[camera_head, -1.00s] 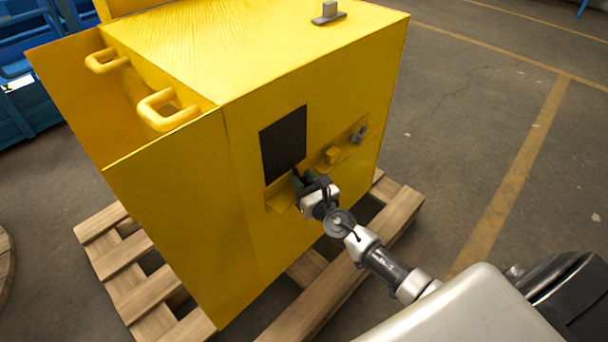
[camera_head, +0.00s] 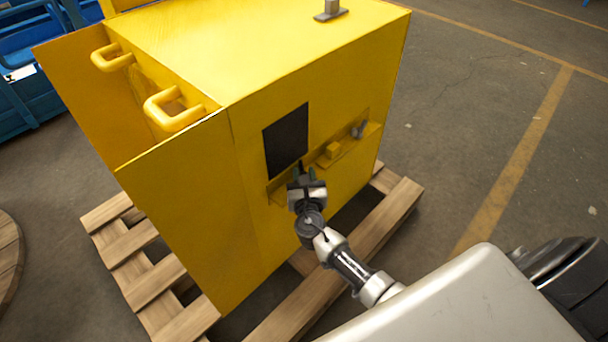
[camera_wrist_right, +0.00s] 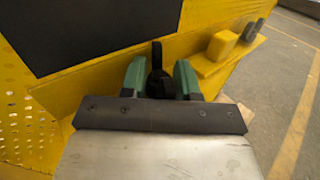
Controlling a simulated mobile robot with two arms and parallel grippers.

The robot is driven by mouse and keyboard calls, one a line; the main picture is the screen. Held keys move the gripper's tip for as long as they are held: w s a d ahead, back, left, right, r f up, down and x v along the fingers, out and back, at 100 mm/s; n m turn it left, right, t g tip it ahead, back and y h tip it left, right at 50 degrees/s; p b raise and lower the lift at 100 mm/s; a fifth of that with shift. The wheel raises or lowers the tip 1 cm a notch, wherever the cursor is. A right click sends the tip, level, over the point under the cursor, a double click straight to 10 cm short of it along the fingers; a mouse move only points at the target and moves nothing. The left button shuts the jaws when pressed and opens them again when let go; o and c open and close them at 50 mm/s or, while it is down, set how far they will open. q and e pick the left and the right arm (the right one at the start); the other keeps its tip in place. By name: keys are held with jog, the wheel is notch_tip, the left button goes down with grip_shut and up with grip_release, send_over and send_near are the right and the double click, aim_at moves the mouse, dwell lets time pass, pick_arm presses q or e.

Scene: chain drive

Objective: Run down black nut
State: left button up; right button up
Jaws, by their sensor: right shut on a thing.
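My right gripper (camera_head: 303,173) is at the front face of the yellow machine housing (camera_head: 240,165), just below its dark square opening. In the right wrist view its two green fingers (camera_wrist_right: 160,80) are closed on a small black part, which I take for the black nut (camera_wrist_right: 157,84). A narrow black piece stands up from it between the fingertips. In the head view the nut is hidden by the gripper, and its thread cannot be made out. My left gripper is not in view.
A yellow ledge (camera_head: 345,148) runs along the face to the right, with a yellow block (camera_wrist_right: 222,45) and a grey part (camera_wrist_right: 248,31) on it. The housing stands on a wooden pallet (camera_head: 395,203). The floor to the right is clear.

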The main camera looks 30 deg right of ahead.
jog(key=shift+r, duration=0.15)
jog(key=o, duration=0.6)
jog(key=shift+o, duration=0.2)
jog(key=shift+s+a, duration=0.1)
jog(key=shift+s, duration=0.25)
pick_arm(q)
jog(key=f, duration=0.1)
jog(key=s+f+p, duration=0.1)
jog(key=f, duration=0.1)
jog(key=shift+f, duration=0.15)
pick_arm(e)
jog(key=v, duration=1)
